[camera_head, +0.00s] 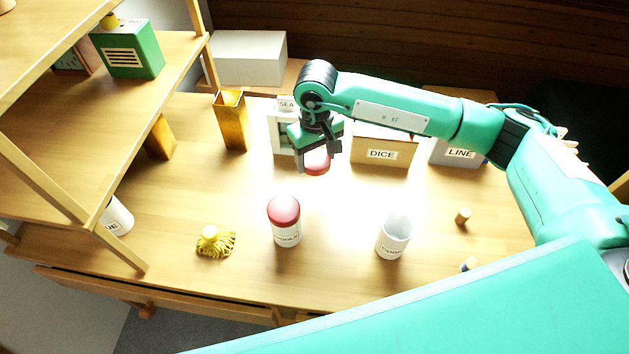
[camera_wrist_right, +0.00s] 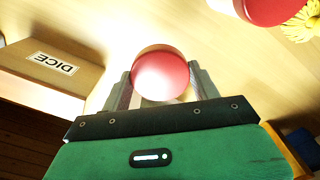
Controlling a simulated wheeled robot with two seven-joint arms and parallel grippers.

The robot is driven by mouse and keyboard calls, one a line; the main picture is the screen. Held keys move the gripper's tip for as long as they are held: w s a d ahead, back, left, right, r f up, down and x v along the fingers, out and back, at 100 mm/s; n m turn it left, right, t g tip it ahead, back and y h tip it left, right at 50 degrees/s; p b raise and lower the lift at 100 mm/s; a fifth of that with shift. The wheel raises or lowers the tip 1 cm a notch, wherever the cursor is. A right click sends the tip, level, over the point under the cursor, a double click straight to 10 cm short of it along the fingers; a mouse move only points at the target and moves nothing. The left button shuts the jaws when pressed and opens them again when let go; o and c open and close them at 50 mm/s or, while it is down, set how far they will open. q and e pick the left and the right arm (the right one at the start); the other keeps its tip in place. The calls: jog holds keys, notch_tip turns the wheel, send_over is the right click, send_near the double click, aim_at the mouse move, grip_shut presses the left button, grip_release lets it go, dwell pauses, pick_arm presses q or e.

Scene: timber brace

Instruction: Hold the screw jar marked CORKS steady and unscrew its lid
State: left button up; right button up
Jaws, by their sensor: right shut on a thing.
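An open white jar (camera_head: 393,237) stands upright on the table in the head view, without a lid. Its small label looks like CORKS but is blurred. My right gripper (camera_head: 318,158) is shut on a red round lid (camera_head: 317,163), up and to the left of the open jar and apart from it. The lid also shows between the fingers in the right wrist view (camera_wrist_right: 161,75). Another white jar (camera_head: 286,232) stands to the left with its red lid (camera_head: 283,208) on; its label is hard to read. My left gripper is not in view.
A yellow brush (camera_head: 215,241) lies left of the lidded jar. A small cork-like piece (camera_head: 463,216) stands right of the open jar. A wooden shelf (camera_head: 165,75) stands at left.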

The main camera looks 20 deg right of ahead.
jog(key=p, duration=0.1)
send_over(316, 192)
notch_tip(316, 192, down, 8)
jog(key=shift+r, duration=0.1)
notch_tip(316, 192, down, 3)
jog(key=shift+a+f+p, duration=0.1)
jog(key=shift+f+p, duration=0.05)
jog(key=shift+p, duration=0.2)
jog(key=shift+f, duration=0.1)
jog(key=shift+f+b, duration=0.15)
jog(key=shift+b, duration=0.15)
jog(key=o, duration=1.1)
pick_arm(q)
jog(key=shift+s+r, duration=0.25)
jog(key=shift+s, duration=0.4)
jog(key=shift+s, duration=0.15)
